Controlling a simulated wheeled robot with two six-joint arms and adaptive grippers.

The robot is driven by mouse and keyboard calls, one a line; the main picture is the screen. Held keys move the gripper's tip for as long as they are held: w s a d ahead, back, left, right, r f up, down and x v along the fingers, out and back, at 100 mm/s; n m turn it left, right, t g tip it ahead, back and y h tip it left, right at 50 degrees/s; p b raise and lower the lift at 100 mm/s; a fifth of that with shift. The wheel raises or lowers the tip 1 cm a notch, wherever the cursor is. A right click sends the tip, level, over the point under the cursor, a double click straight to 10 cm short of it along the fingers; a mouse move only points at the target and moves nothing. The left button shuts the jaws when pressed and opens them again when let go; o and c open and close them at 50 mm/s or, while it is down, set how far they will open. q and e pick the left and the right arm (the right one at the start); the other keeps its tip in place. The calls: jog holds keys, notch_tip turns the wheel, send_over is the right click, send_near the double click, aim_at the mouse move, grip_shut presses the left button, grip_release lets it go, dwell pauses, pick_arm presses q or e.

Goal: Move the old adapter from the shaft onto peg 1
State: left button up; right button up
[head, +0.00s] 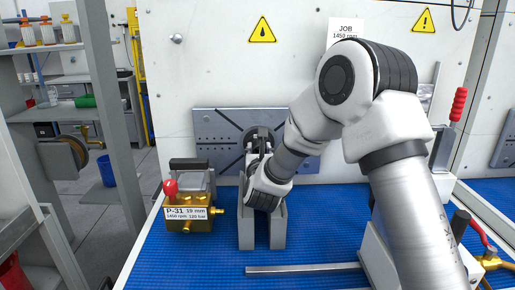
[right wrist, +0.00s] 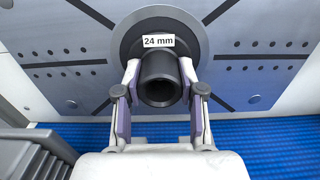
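The old adapter (right wrist: 160,82) is a dark hollow cylinder in the right wrist view. It sits at the centre of a round grey flange with a "24 mm" label (right wrist: 158,41), on the shaft, which it hides. My right gripper (right wrist: 160,76) has one finger on each side of the adapter, and the fingertips appear to touch its sides. In the head view my right gripper (head: 259,148) reaches the wall plate, and the wrist hides most of the adapter. My left gripper is out of view. I cannot make out peg 1 in either view.
The slotted plate (head: 216,128) is on the white wall. A grey U-shaped block (head: 246,228) stands below my wrist. A brass pump (head: 188,213) labelled P-31 is left of it. A grey bar (head: 305,268) lies in front. The blue mat (head: 325,222) is partly clear.

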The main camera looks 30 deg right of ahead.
jog(key=shift+c, duration=1)
jog(key=o, duration=0.5)
grip_shut()
jog(key=shift+s+a+b, duration=0.15)
jog(key=shift+s+b, duration=0.1)
jog(key=shift+b, duration=0.1)
jog(key=shift+b+v, duration=0.95)
jog(key=shift+v, duration=0.25)
jog(key=b+v, duration=0.2)
jog(key=v, duration=0.3)
jog(key=shift+b, duration=0.35)
